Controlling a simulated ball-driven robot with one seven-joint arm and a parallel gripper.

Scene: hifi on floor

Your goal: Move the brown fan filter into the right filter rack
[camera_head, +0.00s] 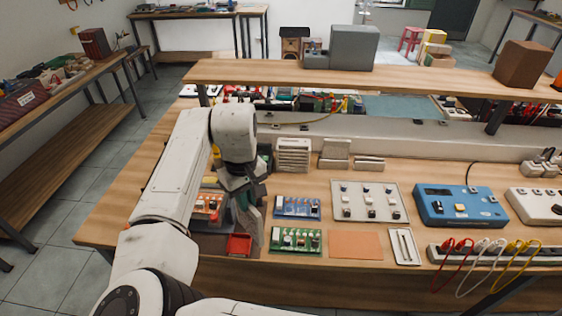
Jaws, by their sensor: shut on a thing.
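My gripper (248,197) points down over the left part of the workbench, its jaws shut on a thin grey-brown panel (252,228). The panel hangs tilted beside a small red tray (238,245). It is partly hidden by the jaws and too small to identify surely as the brown fan filter. A beige slatted box (293,155) stands behind and to the right of my gripper. Right of it are pale stacked blocks (335,152). I cannot tell which of these, if any, is the right filter rack.
Circuit boards (296,240), a switch panel (368,202), an orange mat (356,246) and a blue instrument (459,206) lie right of my gripper. A raised shelf (420,84) spans the back. Coloured cables (480,262) hang at the front right.

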